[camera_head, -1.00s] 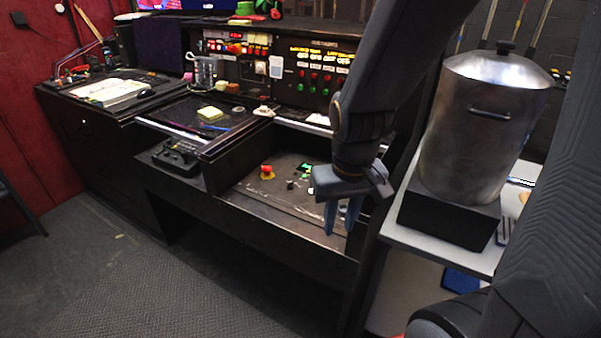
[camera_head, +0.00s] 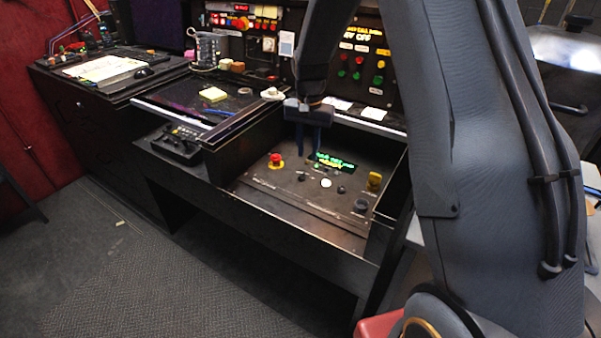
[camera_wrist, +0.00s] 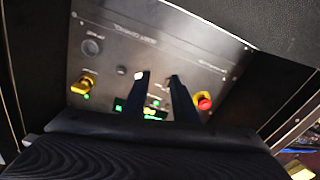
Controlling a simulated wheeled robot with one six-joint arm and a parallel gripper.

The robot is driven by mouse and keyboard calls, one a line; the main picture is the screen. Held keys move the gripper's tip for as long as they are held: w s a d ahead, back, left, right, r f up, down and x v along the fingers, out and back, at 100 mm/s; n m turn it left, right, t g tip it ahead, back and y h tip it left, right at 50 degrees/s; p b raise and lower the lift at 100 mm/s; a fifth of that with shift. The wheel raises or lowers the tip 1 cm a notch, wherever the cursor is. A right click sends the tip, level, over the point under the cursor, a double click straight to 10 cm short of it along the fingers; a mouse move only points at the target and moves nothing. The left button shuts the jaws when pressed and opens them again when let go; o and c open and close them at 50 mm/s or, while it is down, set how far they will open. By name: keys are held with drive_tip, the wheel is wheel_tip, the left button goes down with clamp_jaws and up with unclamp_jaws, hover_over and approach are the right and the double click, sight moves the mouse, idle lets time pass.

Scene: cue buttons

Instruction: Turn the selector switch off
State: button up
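My gripper (camera_head: 309,150) points down over the recessed control panel (camera_head: 270,199), near its back, with two dark blue fingers. In the wrist view the fingers (camera_wrist: 160,78) stand apart with an empty gap. The panel bears a yellow knob-like control (camera_head: 374,181), also in the wrist view (camera_wrist: 83,86), a black round control (camera_head: 361,205), a small dark knob (camera_head: 341,189) and a white button (camera_head: 326,183). Which one is the selector switch, and its position, I cannot tell. The fingers appear above the panel; contact with any control does not show.
A red mushroom button (camera_head: 276,160) on a yellow base sits on the panel's left. A lit green display (camera_head: 335,161) lies near the fingers. Raised walls enclose the panel. An upright board with colored buttons (camera_head: 357,60) stands behind. A metal pot (camera_head: 570,50) is at right.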

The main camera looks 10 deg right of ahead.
drive_tip(key=m, duration=0.2)
approach(301, 174)
drive_tip(key=shift+f+m+b, duration=0.2)
drive_tip(key=shift+m+b, duration=0.1)
drive_tip(key=shift+b, duration=0.15)
drive_tip(key=shift+w+f+p, duration=0.1)
drive_tip(key=shift+f+p, duration=0.9)
drive_tip(key=shift+f, duration=2.75)
clamp_jaws()
